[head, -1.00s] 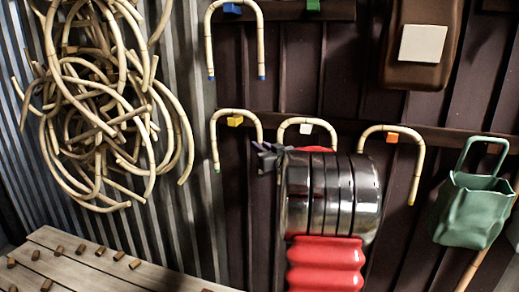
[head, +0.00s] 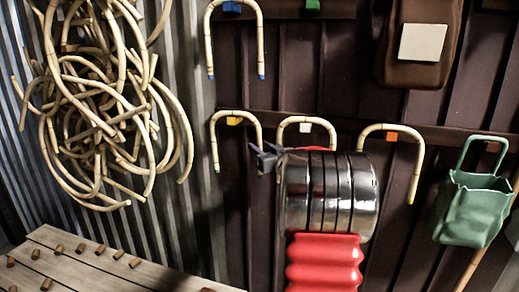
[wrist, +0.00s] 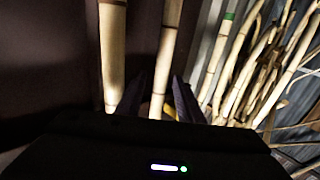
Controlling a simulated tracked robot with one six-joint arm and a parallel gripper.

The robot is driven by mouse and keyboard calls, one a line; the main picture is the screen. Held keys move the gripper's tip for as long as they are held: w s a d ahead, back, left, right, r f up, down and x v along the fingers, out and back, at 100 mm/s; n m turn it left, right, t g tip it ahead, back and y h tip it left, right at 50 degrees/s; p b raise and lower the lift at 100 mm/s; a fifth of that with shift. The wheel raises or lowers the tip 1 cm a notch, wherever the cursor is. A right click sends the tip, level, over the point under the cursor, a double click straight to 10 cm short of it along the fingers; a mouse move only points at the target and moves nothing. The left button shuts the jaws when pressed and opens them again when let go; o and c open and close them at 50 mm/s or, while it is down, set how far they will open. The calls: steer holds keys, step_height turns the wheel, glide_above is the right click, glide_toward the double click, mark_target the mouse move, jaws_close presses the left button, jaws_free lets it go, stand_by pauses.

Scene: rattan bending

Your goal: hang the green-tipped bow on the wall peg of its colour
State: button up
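The green-tipped bow (head: 215,146) hangs over the yellow peg (head: 234,121) in the lower row; its green tip is on the left leg. In the wrist view, that leg (wrist: 214,65) shows a green band. The green peg (head: 313,5) in the upper row is bare. My gripper (head: 263,156) is at the bow's right leg. In the wrist view, my gripper's dark fingers (wrist: 158,95) stand apart, with a pale leg (wrist: 165,60) between them. It looks like the bow's right leg; I see no clear contact.
A blue-tipped bow (head: 210,45) hangs on the blue peg (head: 232,7). Other bows hang on the white peg (head: 305,127) and orange peg (head: 391,136), close to the right. A tangle of bent rattan (head: 100,110) hangs left. A green bag (head: 473,210) hangs right.

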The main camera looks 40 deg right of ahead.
steer(key=v, duration=1.4)
steer(key=shift+d, duration=0.2)
stand_by(0.3)
